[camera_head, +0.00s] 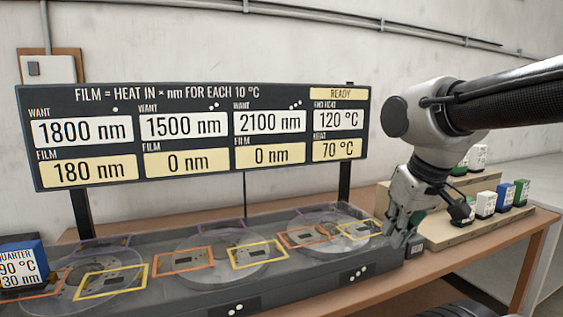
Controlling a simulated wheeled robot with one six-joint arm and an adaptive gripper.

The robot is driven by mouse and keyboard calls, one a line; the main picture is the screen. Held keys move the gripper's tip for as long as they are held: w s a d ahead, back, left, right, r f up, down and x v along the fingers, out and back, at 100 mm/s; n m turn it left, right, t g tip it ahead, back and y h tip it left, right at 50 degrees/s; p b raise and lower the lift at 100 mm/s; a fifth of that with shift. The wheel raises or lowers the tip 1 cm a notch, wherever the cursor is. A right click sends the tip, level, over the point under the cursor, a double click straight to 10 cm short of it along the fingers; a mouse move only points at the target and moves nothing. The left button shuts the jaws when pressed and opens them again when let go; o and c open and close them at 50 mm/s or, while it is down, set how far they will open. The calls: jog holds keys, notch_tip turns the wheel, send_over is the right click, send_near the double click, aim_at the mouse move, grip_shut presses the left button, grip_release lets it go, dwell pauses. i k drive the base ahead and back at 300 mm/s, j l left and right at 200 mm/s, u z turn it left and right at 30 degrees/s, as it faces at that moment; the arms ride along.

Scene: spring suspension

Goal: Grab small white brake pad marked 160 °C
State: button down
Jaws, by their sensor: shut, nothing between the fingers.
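White blocks stand among coloured ones on the stepped wooden rack at the right. One white block (485,204) is on the lower step, and another white block (478,157) is on the upper step. Their markings are too small to read, so I cannot tell which is marked 160 °C. My gripper (400,238) points down, shut and empty, at the right end of the grey machine, left of these blocks. My arm and gripper hide part of the rack.
The stepped rack (450,238) also holds a blue block (505,197) and a green block (521,192). The grey machine (300,277) has round discs with coloured frames. A display board (200,135) stands behind it. A blue-topped labelled block (22,268) is at far left.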

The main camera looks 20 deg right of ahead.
aim_at(484, 206)
jog(key=z, duration=1.65)
jog(key=u, duration=0.4)
jog(key=i+l+u, duration=0.2)
jog(key=l, duration=0.15)
jog(key=i+l+u, duration=0.25)
jog(key=l+u, duration=0.2)
jog(key=l, duration=0.25)
jog(key=i+l, duration=0.1)
jog(key=l, duration=0.3)
jog(key=i+l, duration=0.15)
jog(key=l, duration=0.25)
jog(key=i+l+u, duration=0.1)
jog(key=l, duration=0.3)
jog(key=i+l, duration=0.15)
jog(key=l, duration=0.25)
jog(key=i+l, duration=0.1)
jog(key=l, duration=0.3)
